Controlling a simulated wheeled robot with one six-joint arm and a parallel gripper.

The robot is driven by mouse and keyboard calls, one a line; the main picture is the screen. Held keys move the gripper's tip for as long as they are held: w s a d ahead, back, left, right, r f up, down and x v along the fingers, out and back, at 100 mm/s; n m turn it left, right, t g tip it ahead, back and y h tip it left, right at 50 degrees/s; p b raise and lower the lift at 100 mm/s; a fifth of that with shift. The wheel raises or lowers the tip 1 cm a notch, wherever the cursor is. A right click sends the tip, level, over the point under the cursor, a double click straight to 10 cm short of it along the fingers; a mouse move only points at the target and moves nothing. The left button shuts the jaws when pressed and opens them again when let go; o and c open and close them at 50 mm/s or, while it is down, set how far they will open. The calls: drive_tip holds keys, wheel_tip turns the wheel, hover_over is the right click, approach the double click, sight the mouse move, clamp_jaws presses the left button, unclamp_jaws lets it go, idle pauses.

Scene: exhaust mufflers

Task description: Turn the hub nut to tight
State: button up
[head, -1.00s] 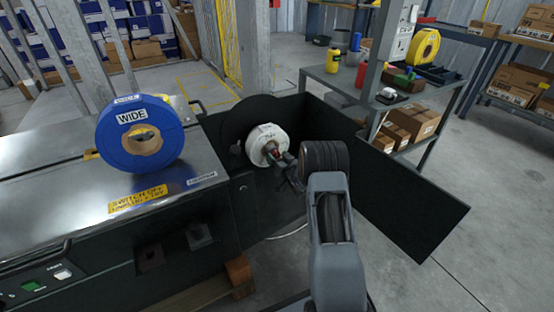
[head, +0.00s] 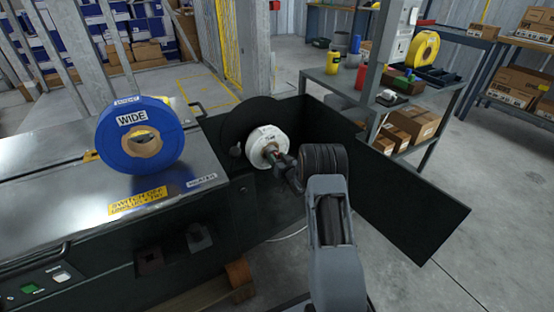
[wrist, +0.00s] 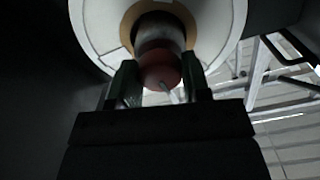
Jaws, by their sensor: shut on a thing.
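A white reel (head: 258,147) sits on a dark round plate inside the machine's open compartment, and its face also fills the top of the wrist view (wrist: 92,22). A brown ring and a metal hub (wrist: 155,30) are at its centre. The red hub nut (wrist: 160,72) sticks out in front of the hub. My gripper (wrist: 160,82) is shut on the hub nut, one dark finger on each side. In the head view my gripper (head: 279,158) points left at the reel's centre. The fingers hide part of the nut.
A blue reel marked WIDE (head: 112,152) stands on the machine's metal top (head: 60,190). An open dark door panel (head: 415,205) extends right of my arm. A shelf (head: 345,80) with bottles and boxes stands behind it. The floor at right is clear.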

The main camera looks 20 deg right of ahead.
drive_tip(key=shift+m, duration=0.4)
drive_tip(key=shift+d+r+m+p, duration=0.1)
drive_tip(key=shift+m+p, duration=1.65)
drive_tip(key=shift+m, duration=6.85)
drive_tip(key=o, duration=0.9)
drive_tip(key=shift+s, duration=0.1)
drive_tip(key=s+p, duration=0.1)
drive_tip(key=s, duration=0.3)
drive_tip(key=s+d+p, duration=0.1)
drive_tip(key=s, duration=0.4)
drive_tip(key=s+p, duration=0.1)
drive_tip(key=s, duration=0.3)
drive_tip(key=shift+s+d+p, duration=0.25)
drive_tip(key=shift+p, duration=0.15)
